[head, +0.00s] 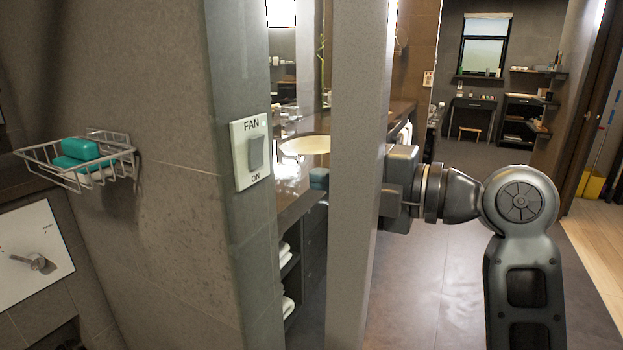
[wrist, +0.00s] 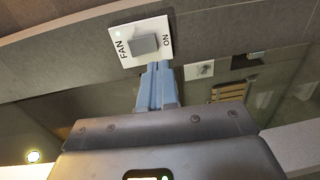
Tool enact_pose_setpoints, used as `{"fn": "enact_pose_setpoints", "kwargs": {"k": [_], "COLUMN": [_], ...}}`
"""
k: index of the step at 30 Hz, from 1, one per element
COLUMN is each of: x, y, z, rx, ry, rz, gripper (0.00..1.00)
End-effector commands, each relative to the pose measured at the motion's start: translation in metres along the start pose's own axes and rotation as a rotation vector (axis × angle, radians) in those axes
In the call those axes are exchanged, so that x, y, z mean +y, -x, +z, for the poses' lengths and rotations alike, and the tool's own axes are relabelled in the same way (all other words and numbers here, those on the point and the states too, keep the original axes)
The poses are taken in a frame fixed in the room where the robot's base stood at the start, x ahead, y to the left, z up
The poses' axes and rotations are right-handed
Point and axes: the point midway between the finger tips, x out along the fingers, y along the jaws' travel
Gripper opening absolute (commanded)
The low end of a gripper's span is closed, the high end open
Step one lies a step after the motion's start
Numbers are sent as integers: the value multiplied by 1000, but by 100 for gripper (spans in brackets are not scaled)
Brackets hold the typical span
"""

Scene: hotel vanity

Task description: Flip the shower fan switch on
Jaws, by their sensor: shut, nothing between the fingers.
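The fan switch is a white plate (head: 240,170) marked FAN at the top and ON at the bottom, with a grey rocker (head: 256,153). It is on the narrow wall face left of the grey pillar. In the wrist view the plate (wrist: 126,57) and rocker (wrist: 145,44) appear turned sideways, just beyond the fingertips. I cannot tell which way the rocker is tipped. My gripper (wrist: 158,66) is shut and empty, its blue-grey fingers pointing at the plate. In the head view only the fingertips (head: 318,178) show left of the pillar, apart from the switch; the pillar hides the rest of the fingers.
The grey pillar (head: 357,180) stands between my wrist and the switch in the head view. A wire basket (head: 125,163) with a teal soap bar (head: 80,148) hangs on the left wall. A counter with a sink (head: 305,145) lies behind the switch. Open floor lies right.

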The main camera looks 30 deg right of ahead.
Motion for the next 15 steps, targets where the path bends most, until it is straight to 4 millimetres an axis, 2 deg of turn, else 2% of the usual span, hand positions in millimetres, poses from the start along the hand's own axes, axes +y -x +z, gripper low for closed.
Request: {"fn": "enact_pose_setpoints", "kwargs": {"k": [7, 15], "x": [-10, -11], "y": [39, 55], "z": [1, 0], "rx": [-5, 0], "ry": [1, 1], "rz": [0, -1], "gripper": [0, 0]}}
